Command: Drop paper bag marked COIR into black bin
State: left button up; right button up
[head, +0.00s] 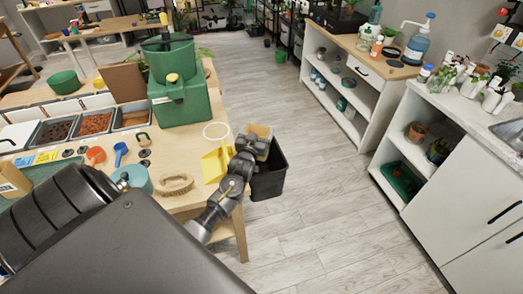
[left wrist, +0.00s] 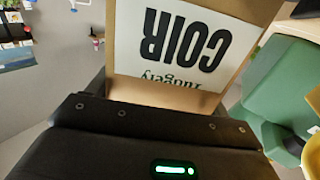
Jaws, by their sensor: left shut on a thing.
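The brown paper bag (head: 261,131) is held in my left gripper (head: 254,143), off the table's right edge. In the left wrist view the bag (left wrist: 188,45) fills the upper middle, with a white label reading COIR upside down. My left gripper is shut on it. The black bin (head: 268,182) stands on the floor beside the table, and the bag and gripper show over its upper part in the head view. They hide part of its opening and its inside. My right gripper is in neither view.
The wooden table (head: 219,190) carries a green machine (head: 180,95), a yellow scoop (head: 214,165), a brush (head: 175,184) and several trays. White shelves (head: 345,95) and a counter (head: 440,160) stand to the right. The floor between is clear.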

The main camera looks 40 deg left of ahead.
pick_arm(q)
jog(key=o, duration=1.2)
jog(key=shift+o, duration=0.2)
jog(key=shift+r, duration=0.35)
jog(key=s+d+r, duration=0.1)
jog(key=r, duration=0.1)
jog(key=s+r, duration=0.1)
jog(key=r, duration=0.2)
jog(key=s+d+r, duration=0.1)
jog(key=r, duration=0.1)
jog(key=shift+s+d+r+b, duration=0.25)
jog(key=shift+s+d+b, duration=0.05)
jog(key=shift+d+b, duration=0.05)
jog(key=s+d+r+b, duration=0.1)
jog(key=s+d+r, duration=0.3)
jog(key=s, duration=0.3)
jog(key=shift+s+d+r, duration=0.35)
jog(key=shift+d, duration=0.5)
